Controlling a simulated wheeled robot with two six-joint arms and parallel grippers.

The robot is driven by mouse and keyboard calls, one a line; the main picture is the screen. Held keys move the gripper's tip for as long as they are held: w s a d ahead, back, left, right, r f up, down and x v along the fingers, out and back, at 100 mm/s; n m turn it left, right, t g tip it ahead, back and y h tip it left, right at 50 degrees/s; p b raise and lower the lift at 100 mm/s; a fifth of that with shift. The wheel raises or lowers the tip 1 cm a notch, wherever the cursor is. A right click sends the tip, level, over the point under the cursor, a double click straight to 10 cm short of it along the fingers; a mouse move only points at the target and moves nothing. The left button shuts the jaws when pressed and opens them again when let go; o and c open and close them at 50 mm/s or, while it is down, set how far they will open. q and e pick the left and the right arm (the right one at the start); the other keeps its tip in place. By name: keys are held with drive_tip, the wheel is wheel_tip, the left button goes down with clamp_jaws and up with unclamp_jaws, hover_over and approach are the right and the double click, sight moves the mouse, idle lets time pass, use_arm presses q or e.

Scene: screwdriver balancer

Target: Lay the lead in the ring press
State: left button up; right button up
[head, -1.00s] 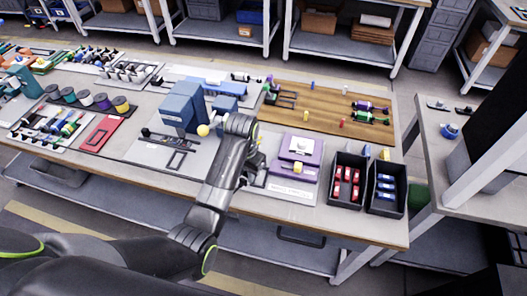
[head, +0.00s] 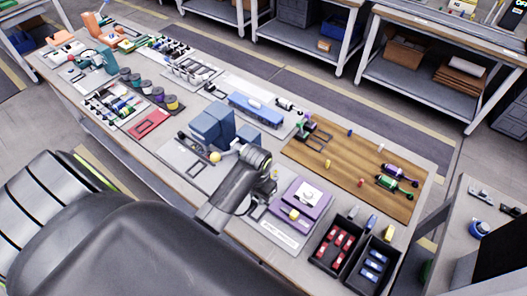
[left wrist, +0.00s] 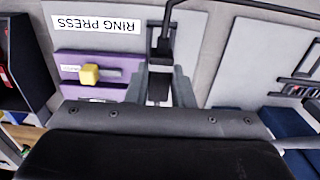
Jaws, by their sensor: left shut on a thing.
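The ring press (head: 310,198) is a purple block with a pale top and a yellow knob, on the bench right of my left gripper in the head view. In the left wrist view the purple press (left wrist: 75,92) and its yellow knob (left wrist: 90,74) lie left of the fingers, beside a RING PRESS label (left wrist: 96,24). My left gripper (left wrist: 160,88) is shut on a dark piece, apparently the lead (left wrist: 164,45). A thin black cord (left wrist: 240,7) runs up from it and off right. In the head view my wrist hides the fingertips. My right gripper is not seen.
Two black bins with red parts (head: 320,262) and blue parts (head: 357,284) stand right of the press. A blue block device (head: 212,127) stands left of my gripper. A wooden board (head: 330,165) with small parts and screwdrivers lies behind the press.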

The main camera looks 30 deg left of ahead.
use_arm(q)
wheel_tip(320, 180, down, 5)
drive_tip(key=shift+f, duration=0.2)
drive_tip(key=shift+f+b, duration=0.5)
drive_tip(key=shift+f, duration=0.35)
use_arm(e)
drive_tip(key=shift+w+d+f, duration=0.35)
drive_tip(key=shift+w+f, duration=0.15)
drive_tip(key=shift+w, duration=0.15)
use_arm(q)
drive_tip(key=shift+f, duration=0.6)
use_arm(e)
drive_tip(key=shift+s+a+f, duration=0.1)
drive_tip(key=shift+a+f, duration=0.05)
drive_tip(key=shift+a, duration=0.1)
use_arm(q)
drive_tip(key=o, duration=1)
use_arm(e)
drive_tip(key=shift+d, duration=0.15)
